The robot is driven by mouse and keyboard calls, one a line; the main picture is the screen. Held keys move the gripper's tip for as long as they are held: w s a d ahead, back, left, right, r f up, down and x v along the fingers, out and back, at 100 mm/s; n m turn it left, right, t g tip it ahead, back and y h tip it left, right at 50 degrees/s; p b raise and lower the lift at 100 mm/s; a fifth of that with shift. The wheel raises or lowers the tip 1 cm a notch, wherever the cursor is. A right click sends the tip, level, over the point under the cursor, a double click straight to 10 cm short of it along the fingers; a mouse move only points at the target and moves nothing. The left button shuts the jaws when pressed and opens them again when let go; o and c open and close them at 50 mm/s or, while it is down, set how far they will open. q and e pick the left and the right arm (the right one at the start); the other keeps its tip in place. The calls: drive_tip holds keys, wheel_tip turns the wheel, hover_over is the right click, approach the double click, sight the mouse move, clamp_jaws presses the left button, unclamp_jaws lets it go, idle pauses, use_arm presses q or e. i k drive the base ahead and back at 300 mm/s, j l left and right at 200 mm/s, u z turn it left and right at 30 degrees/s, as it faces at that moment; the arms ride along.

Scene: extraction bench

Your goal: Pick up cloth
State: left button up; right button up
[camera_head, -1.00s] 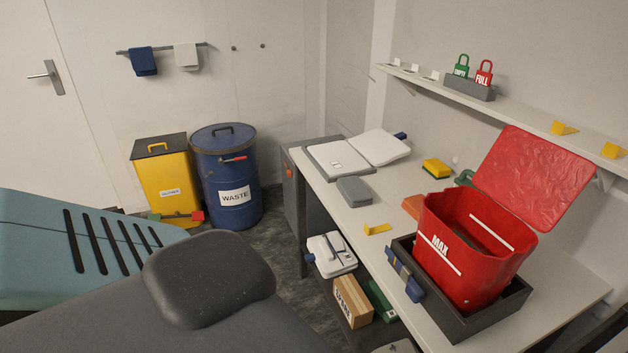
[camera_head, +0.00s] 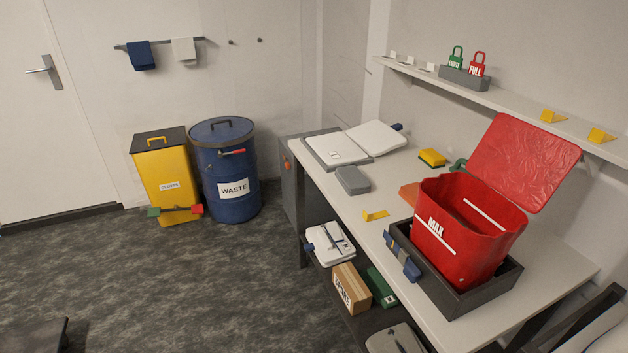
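A dark blue cloth (camera_head: 142,56) and a white cloth (camera_head: 185,51) hang side by side over a rail (camera_head: 160,43) on the back wall. The rail is left of centre, above the yellow bin and blue drum. Both cloths hang folded, and nothing touches them but the rail. A flat orange item (camera_head: 409,194) lies on the bench, partly hidden behind the red bin; I cannot tell whether it is cloth.
A yellow bin (camera_head: 163,170) and a blue waste drum (camera_head: 229,178) stand below the rail. The white bench (camera_head: 345,212) at right carries a red lidded bin (camera_head: 465,235) in a dark tray (camera_head: 470,302). A shelf (camera_head: 500,98) runs above.

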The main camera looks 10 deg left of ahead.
sight(353, 182)
drive_tip(key=z, duration=0.25)
drive_tip(key=i+j+z, duration=0.2)
drive_tip(key=z, duration=0.2)
drive_tip(key=i+j+z, duration=0.15)
drive_tip(key=j+z, duration=0.25)
drive_tip(key=i+j+z, duration=0.1)
drive_tip(key=j, duration=0.35)
drive_tip(key=i+j+z, duration=0.15)
drive_tip(key=j, duration=0.3)
drive_tip(key=i+j+z, duration=0.1)
drive_tip(key=j, duration=0.4)
drive_tip(key=i+j+z, duration=0.1)
drive_tip(key=j, duration=0.35)
drive_tip(key=i+j, duration=0.1)
drive_tip(key=j, duration=0.5)
drive_tip(key=i+j, duration=0.1)
drive_tip(key=j, duration=0.5)
drive_tip(key=i+j, duration=0.1)
drive_tip(key=j, duration=0.5)
